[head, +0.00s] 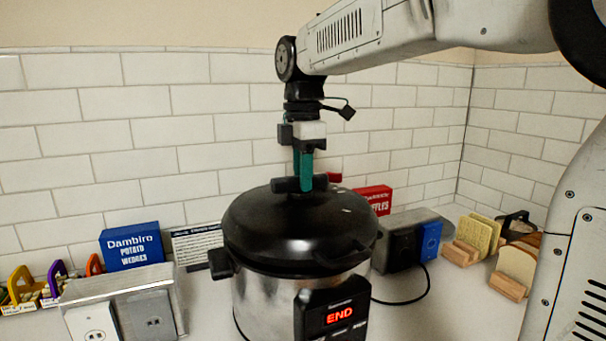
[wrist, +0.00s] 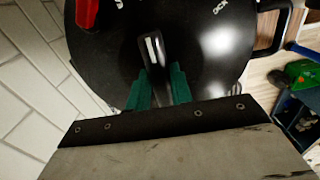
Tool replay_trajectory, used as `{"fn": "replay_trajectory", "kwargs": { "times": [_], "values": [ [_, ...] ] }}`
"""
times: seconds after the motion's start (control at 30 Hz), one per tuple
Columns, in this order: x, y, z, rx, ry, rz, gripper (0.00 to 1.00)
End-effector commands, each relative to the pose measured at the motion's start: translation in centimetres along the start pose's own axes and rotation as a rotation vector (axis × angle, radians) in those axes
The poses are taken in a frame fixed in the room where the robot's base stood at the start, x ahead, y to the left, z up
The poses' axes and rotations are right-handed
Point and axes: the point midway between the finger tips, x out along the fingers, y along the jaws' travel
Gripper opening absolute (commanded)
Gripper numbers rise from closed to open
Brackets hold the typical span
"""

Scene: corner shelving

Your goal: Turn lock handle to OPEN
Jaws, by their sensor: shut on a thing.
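A pressure cooker with a steel body (head: 270,300) and a black domed lid (head: 300,228) stands on the counter. Its front display (head: 340,315) reads "END" in red. The black lock handle (head: 287,185) sits on top of the lid. My gripper (head: 303,182) points straight down from above with green fingers. In the wrist view the fingers (wrist: 160,88) are on both sides of the black handle (wrist: 153,55), shut on it. A white line shows on the handle. White lettering, partly cut off, is on the lid (wrist: 205,40). A red piece (wrist: 87,12) stands on the lid.
A blue "Dambiro potato wedges" box (head: 132,246) and a white label card (head: 197,245) stand left of the cooker. A red box (head: 375,199) stands behind. Outlet boxes (head: 125,312) (head: 405,245) flank the cooker, with a black cord (head: 408,300) at right. Bread slices in wooden holders (head: 470,245) stand farther right.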

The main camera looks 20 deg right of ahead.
Motion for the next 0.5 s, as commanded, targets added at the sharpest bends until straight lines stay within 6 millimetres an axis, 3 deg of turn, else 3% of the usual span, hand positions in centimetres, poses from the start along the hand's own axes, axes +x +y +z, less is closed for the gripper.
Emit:
{"fn": "replay_trajectory", "kwargs": {
  "times": [0.5],
  "values": [
    [-0.05,0.08,0.02,-0.074,0.000,0.002,0.00]
  ]
}}
